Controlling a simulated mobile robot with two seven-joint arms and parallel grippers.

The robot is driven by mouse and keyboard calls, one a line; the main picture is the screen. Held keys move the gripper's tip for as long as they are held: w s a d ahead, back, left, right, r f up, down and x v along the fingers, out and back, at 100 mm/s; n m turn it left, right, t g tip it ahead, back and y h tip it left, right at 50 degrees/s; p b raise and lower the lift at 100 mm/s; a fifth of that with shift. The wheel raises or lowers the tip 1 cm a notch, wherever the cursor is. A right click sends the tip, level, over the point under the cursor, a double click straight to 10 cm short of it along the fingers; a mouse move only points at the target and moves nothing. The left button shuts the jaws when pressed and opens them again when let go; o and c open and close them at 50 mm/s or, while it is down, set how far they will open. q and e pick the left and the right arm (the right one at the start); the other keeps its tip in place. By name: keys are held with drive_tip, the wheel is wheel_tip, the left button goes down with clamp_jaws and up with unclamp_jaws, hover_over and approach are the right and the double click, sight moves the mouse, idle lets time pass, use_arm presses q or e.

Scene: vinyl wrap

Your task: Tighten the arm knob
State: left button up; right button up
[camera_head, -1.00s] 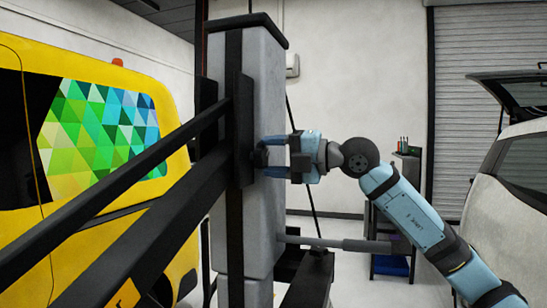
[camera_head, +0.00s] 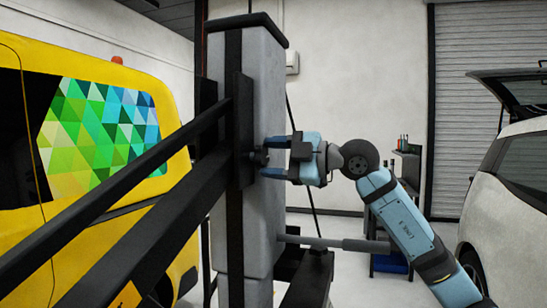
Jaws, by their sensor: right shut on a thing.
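The arm knob (camera_head: 259,157) is a small dark knob on the side of the grey column (camera_head: 265,210), by the black arm bracket. My right gripper (camera_head: 271,157) comes in from the right with its blue fingers around the knob, one above and one below, shut on it. The fingers partly hide the knob. My left gripper is not in view.
Two long black bars (camera_head: 130,250) run from the column to the lower left. A grey lever (camera_head: 335,242) sticks out below my right gripper. A yellow van (camera_head: 85,235) stands left, a white car (camera_head: 510,215) right, a dark tool cart (camera_head: 405,215) behind.

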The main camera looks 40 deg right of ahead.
idle(0.4)
drive_tip(key=o, duration=0.9)
drive_tip(key=shift+d, duration=0.1)
drive_tip(key=shift+s+d, duration=0.1)
drive_tip(key=shift+s, duration=0.25)
use_arm(q)
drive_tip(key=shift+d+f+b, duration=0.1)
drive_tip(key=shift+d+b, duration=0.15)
drive_tip(key=shift+b, duration=0.9)
use_arm(e)
drive_tip(key=v, duration=1.3)
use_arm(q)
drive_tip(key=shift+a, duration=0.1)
